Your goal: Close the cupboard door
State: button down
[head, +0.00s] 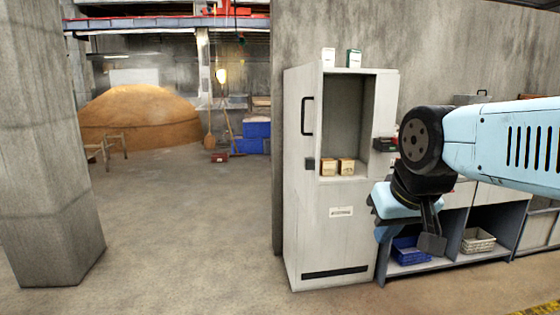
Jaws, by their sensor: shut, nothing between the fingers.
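A tall pale grey cupboard (341,220) stands against the concrete wall. Its upper compartment is open to view, with two small tan boxes on its shelf. A pale panel with a black handle (307,115) is at the left of this opening. I cannot tell whether this panel is the door swung outward or the cupboard's side. A dark fitting (385,144) sits at the opening's right edge. My gripper (430,242) is shut and empty. It points down at the right of the cupboard's lower part, and it appears apart from the handle panel. My arm hides part of the right side.
Two small cartons (341,58) stand on the cupboard's top. A low bench (450,262) to the right holds a blue crate (409,251) and a pale basket (478,240). A concrete pillar (48,150) is at the left. The floor between pillar and cupboard is clear.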

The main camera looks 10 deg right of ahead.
aim_at(309, 77)
jog(key=u, duration=0.15)
jog(key=i, duration=1)
jog(key=z, duration=0.05)
